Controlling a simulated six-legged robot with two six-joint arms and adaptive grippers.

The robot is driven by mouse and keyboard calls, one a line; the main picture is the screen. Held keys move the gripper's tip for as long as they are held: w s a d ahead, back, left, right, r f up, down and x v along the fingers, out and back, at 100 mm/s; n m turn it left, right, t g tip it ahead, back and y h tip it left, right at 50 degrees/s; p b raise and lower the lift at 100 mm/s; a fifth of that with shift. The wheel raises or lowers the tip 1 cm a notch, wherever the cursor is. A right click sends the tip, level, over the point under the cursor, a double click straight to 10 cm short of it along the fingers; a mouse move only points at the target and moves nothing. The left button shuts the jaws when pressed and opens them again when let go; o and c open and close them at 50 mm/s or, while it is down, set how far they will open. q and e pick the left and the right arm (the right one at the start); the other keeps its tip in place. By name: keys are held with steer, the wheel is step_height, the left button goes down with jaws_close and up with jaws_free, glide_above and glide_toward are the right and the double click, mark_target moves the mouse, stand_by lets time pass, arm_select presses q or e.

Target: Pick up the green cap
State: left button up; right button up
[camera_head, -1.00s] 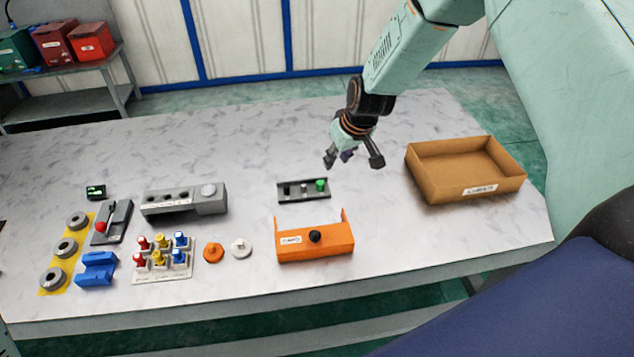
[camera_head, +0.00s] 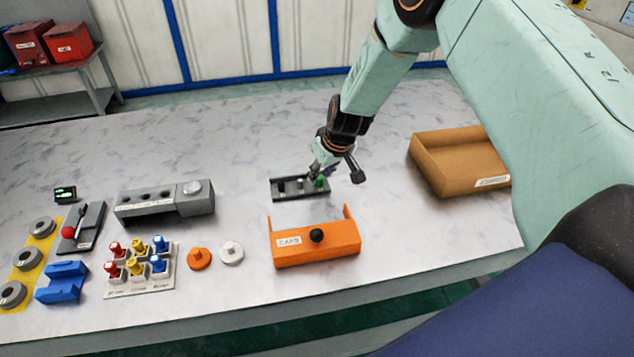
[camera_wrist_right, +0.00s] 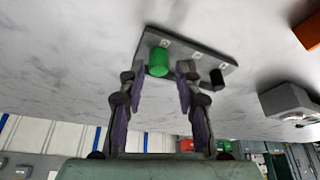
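The green cap (camera_head: 321,182) sits at the right end of a small dark tray (camera_head: 286,194) on the table, partly hidden by my right gripper. In the right wrist view the green cap (camera_wrist_right: 158,62) stands beyond the open fingers, roughly between their tips and nearer the left one. My right gripper (camera_head: 333,177) is just above the tray's right end; it also shows in the wrist view (camera_wrist_right: 161,72), open with nothing held. A grey peg and a black cap (camera_wrist_right: 217,79) share the tray. My left gripper is not in view.
An orange box labelled CAPS (camera_head: 316,247) stands in front of the tray. A cardboard box (camera_head: 427,175) is to the right. A grey block with holes (camera_head: 165,203) and a rack of coloured pegs (camera_head: 140,284) lie to the left. The table behind the tray is clear.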

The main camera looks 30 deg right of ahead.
steer(key=shift+x, duration=0.95)
steer(key=shift+d, duration=0.15)
steer(key=shift+c, duration=0.6)
steer(key=c, duration=0.4)
